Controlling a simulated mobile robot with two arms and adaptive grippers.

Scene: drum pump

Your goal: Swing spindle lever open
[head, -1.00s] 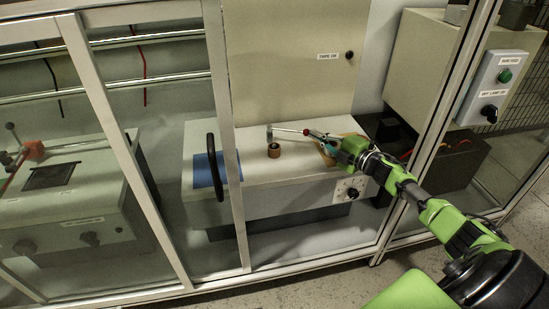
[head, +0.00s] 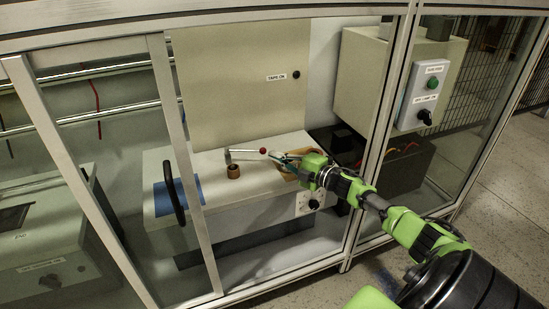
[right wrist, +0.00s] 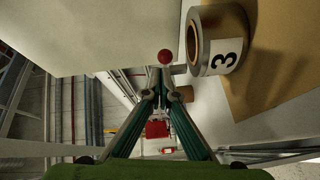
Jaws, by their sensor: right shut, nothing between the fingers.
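The spindle lever (head: 246,151) is a pale metal rod with a red ball at its right end, above the white bench unit in the cabinet. It lies roughly level across the head view. A metal post stands at its left end. My right gripper (head: 277,156) reaches in through the cabinet opening, its fingertips just right of the red ball. In the right wrist view the fingers (right wrist: 161,78) are together and empty, with the red ball (right wrist: 165,57) just beyond the tips. I cannot tell whether they touch it. My left gripper is not in view.
A brown ring-shaped core (head: 233,172) stands on the bench near the lever. A tape roll marked 3 (right wrist: 217,45) is close to the right gripper. A framed door with a black handle (head: 175,193) stands left of the opening; a cabinet post (head: 376,140) stands right.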

